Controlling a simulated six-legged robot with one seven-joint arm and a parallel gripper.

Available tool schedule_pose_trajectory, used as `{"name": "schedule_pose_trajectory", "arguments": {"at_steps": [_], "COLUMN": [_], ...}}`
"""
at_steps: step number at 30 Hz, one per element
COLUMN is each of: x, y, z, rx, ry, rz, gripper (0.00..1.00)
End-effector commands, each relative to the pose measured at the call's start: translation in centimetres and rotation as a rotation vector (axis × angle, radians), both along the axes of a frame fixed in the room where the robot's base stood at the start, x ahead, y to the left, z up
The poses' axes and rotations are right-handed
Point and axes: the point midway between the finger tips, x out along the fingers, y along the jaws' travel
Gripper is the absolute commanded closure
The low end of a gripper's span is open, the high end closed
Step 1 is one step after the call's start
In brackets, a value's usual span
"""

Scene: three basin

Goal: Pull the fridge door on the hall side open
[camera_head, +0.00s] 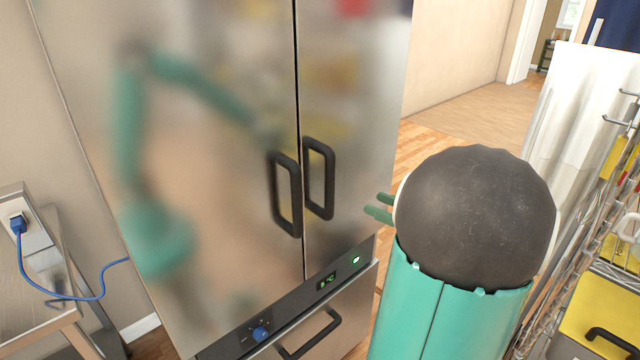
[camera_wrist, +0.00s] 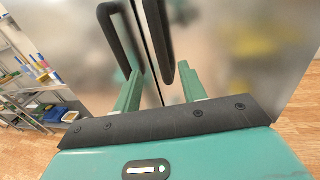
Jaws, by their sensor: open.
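The steel fridge (camera_head: 345,120) fills the middle of the head view, its two upper doors shut side by side. The right-hand door, beside the opening to the hall, has a black loop handle (camera_head: 320,178); the left door has a matching handle (camera_head: 284,194). My gripper (camera_head: 378,207) shows only its green fingertips, to the right of the handles, behind my arm's black joint. In the wrist view my gripper (camera_wrist: 160,88) is open, with one black handle (camera_wrist: 166,45) ahead between the fingers and another handle (camera_wrist: 120,40) to its left. Contact cannot be told.
A drawer with a handle (camera_head: 310,338) lies below the fridge's control strip (camera_head: 300,300). A metal table (camera_head: 40,275) with a blue cable stands left. A wire rack (camera_head: 600,210) stands close at right. Open wooden floor (camera_head: 450,140) lies beyond.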

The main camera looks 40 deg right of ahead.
Motion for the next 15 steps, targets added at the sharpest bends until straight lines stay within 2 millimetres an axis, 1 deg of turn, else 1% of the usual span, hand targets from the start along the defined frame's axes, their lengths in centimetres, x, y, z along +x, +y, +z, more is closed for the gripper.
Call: {"name": "schedule_pose_trajectory", "arguments": {"at_steps": [5,15], "x": [1.7,8.2], "y": [0.5,2.2], "z": [0.0,0.0], "rx": [-0.001,-0.001], "ry": [0.0,0.002], "rz": [0.007,0.01], "gripper": [0.58,0.58]}}
